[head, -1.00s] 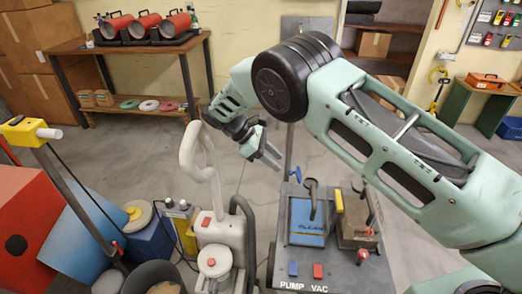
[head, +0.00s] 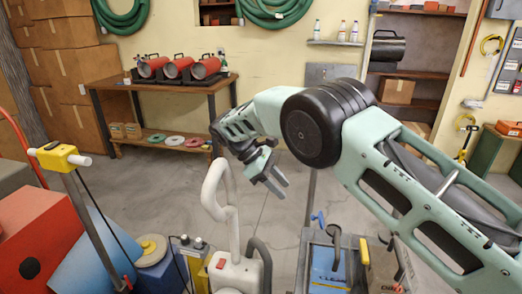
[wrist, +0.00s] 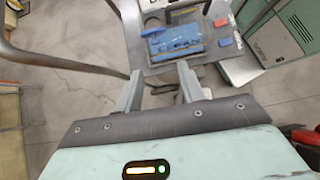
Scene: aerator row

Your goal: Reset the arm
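My gripper (head: 272,182) hangs at the end of my bent green arm (head: 372,140), in the middle of the head view, above the floor. Its two fingers stand apart, with nothing between them. In the wrist view the two fingers (wrist: 158,92) are also spread and empty. Beyond them is a blue machine (wrist: 178,40) on a grey cart (wrist: 232,52). In the head view the white upright handle (head: 226,205) of a machine stands just left of and below my gripper, apart from it.
A blue machine (head: 328,266) sits on the cart below my gripper. A wooden workbench (head: 150,86) with several red cylinders (head: 178,68) stands at the back left. Cardboard boxes (head: 70,70) are stacked at the left. Clear floor (head: 295,185) lies behind my gripper.

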